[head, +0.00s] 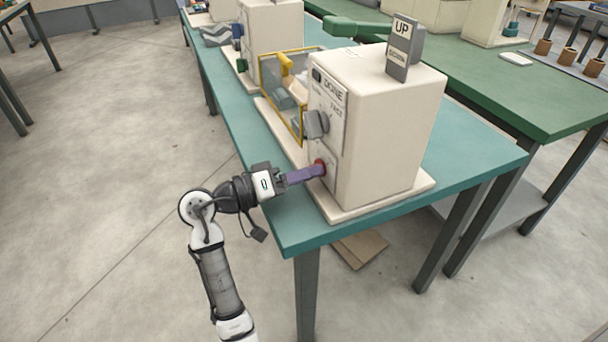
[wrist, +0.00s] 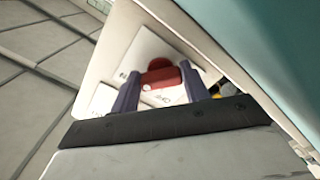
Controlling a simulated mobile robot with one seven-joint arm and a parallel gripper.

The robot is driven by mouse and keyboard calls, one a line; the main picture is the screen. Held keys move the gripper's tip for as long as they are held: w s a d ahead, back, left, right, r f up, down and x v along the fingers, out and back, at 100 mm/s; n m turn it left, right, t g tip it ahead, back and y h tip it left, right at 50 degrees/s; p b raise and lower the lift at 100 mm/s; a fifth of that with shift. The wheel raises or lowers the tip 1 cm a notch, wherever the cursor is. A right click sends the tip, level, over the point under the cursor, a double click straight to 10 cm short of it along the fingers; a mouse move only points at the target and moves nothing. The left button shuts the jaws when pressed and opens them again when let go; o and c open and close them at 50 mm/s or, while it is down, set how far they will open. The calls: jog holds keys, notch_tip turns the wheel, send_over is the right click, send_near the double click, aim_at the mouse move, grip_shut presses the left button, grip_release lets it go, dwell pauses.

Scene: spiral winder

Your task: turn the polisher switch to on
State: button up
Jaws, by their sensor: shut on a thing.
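A red switch (head: 319,167) sits low on the front face of a cream machine (head: 385,150). In the wrist view the red switch (wrist: 162,78) lies between the two purple fingers of my gripper (wrist: 160,86). My gripper (head: 312,172) is shut on it, reaching in from the left in the head view. A white label plate (wrist: 150,58) lies behind the switch, with lettering that seems to read OFF, seen upside down. The fingers hide part of the switch in the head view, and its exact angle is hard to tell there.
A grey knob (head: 316,124) and a DONE panel (head: 328,88) are above the switch. An UP sign (head: 402,45) stands on top. A yellow-framed guard (head: 264,75) is behind it. The machine stands on a teal table (head: 470,155); open floor lies to the left.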

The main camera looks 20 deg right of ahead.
jog(key=o, duration=1)
jog(key=a, duration=0.4)
jog(key=a+b, duration=0.1)
jog(key=a, duration=0.9)
jog(key=shift+s, duration=0.25)
